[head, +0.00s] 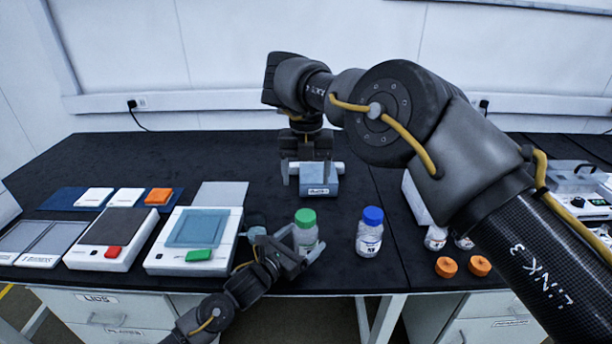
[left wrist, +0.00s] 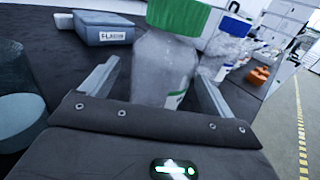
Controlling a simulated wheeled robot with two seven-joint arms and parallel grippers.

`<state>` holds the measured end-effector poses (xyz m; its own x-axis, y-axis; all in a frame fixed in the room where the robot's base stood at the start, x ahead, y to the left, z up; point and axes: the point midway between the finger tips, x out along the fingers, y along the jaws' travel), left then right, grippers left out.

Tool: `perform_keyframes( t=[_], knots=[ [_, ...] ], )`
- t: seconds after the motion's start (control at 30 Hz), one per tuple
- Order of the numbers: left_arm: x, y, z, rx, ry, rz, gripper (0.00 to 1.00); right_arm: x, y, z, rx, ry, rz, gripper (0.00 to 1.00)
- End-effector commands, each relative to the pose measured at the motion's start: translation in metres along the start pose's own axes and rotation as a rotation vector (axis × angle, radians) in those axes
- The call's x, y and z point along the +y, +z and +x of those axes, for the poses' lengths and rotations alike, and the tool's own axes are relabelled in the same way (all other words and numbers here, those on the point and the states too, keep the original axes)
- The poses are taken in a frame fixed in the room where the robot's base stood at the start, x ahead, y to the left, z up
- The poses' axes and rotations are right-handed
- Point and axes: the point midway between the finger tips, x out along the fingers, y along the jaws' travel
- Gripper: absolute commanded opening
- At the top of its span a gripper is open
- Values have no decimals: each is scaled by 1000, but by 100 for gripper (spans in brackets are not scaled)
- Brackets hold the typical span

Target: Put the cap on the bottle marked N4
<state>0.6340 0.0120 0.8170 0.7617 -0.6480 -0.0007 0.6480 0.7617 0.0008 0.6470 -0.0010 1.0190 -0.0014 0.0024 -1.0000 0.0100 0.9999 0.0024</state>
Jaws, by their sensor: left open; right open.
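A clear bottle with a green cap (head: 305,232) stands near the table's front edge; it also shows in the left wrist view (left wrist: 165,65). My left gripper (head: 303,246) is open, its fingers on either side of this bottle. A blue-capped bottle (head: 370,232) stands to its right. Two small clear bottles (head: 436,239) (head: 464,242) stand further right, partly hidden by my right arm. Two orange caps (head: 446,267) (head: 479,265) lie in front of them. I cannot read N4 on any bottle. My right gripper (head: 308,172) is open at the back, by a labelled grey-blue box (head: 318,184).
Flat devices with a red button (head: 112,252) and a green button (head: 199,255) sit at the left. A blue mat (head: 65,200) with white and orange blocks lies behind them. A white device (head: 572,178) stands far right. The back left of the table is clear.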

Motion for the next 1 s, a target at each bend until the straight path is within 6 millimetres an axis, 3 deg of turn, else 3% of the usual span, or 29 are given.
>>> perform_keyframes(
  t=[0.2,0.4,0.6,1.0],
  knots=[
    [0,-2,-45,2,-2,0,88,0,0,4,0,0,0,71],
    [0,-2,-75,2,0,0,88,0,0,7,0,0,0,71],
    [0,-1,-86,2,0,-1,88,0,0,8,0,0,0,71],
    [0,0,-87,1,-1,-1,88,0,0,8,0,0,0,71]
  ],
)
